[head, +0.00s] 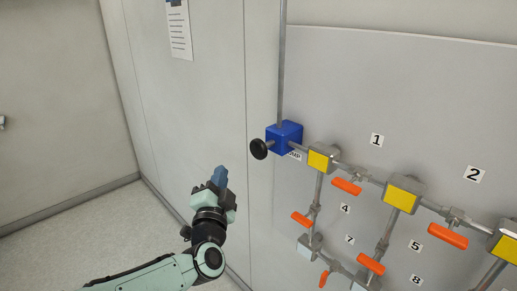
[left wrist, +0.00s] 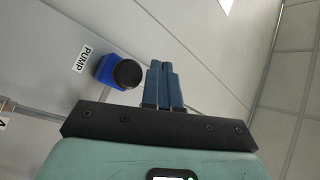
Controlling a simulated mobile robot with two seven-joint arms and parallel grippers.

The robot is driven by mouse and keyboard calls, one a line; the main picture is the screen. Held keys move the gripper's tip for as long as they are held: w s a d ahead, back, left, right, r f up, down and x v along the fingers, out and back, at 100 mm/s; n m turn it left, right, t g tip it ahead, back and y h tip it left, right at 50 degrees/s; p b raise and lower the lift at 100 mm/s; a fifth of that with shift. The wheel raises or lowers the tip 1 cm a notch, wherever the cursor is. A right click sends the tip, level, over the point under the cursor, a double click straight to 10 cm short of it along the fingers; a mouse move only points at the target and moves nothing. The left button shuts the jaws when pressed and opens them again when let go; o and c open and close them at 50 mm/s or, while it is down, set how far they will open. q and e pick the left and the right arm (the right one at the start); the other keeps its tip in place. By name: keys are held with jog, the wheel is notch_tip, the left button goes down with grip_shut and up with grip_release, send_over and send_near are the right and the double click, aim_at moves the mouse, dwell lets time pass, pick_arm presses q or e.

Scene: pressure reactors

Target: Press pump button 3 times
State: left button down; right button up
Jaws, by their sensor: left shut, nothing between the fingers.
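The pump is a blue box (head: 287,136) on the wall panel in the head view, with a round black button (head: 259,149) sticking out on its left side. In the left wrist view the blue pump box (left wrist: 106,71) sits beside its PUMP label (left wrist: 82,58), and the black button (left wrist: 127,74) faces the camera. My left gripper (head: 219,176) is shut and empty, to the left of and below the button in the head view. In the left wrist view its blue fingertips (left wrist: 162,66) are together, just right of the button and apart from it. My right gripper is not in view.
Pipes run right from the pump to yellow blocks (head: 402,194) and orange valve handles (head: 346,187), with number labels (head: 376,140) on the panel. A vertical pipe (head: 282,60) rises above the pump. A paper sheet (head: 179,30) hangs on the wall. Open floor (head: 60,240) lies at left.

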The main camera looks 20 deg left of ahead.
aim_at(258, 149)
pick_arm(q)
jog(key=shift+s+a+r, duration=0.25)
jog(key=shift+r, duration=0.4)
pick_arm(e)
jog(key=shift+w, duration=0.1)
